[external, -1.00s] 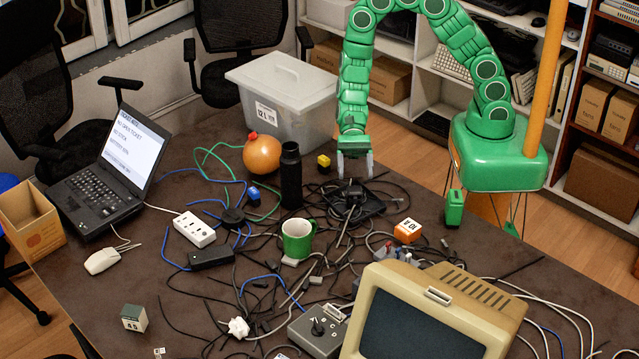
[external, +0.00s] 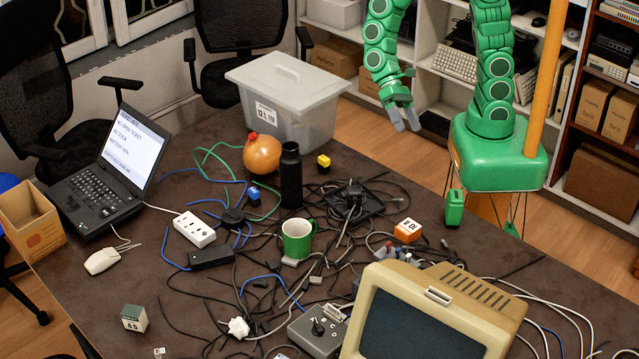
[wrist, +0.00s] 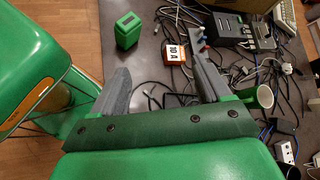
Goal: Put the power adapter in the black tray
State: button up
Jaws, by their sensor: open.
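A black plug-like block, which looks like the power adapter (external: 354,188), sits on the flat black tray (external: 372,206) near the table's far edge, with cables around it. My gripper (external: 405,120) hangs up and to the right of the tray, beyond the table's far edge, clear of both. In the wrist view my gripper (wrist: 157,66) has its fingers wide apart, with nothing between them. I cannot clearly make out the adapter in the wrist view, where the gripper body covers part of the table.
Tangled cables cover the middle of the table. A black bottle (external: 290,176), green mug (external: 297,240), orange cube (external: 408,230) and green box (external: 454,208) stand around the tray. A lidded bin (external: 285,105) is at the far edge. The space around my gripper is free.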

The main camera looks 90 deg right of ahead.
jog(key=s+d+r+n+t+h, duration=0.1)
jog(key=s+d+r+n+h, duration=0.2)
jog(key=s+d, duration=0.4)
jog(key=s+d+r+n+t+h, duration=0.1)
jog(key=s+d+r+n+h, duration=0.3)
jog(key=s+d, duration=0.4)
jog(key=d+r+h, duration=0.1)
jog(key=d+h, duration=0.1)
jog(key=d, duration=0.3)
jog(key=shift+s+r+h, duration=0.2)
jog(key=shift+s+h, duration=0.05)
jog(key=shift+h, duration=0.05)
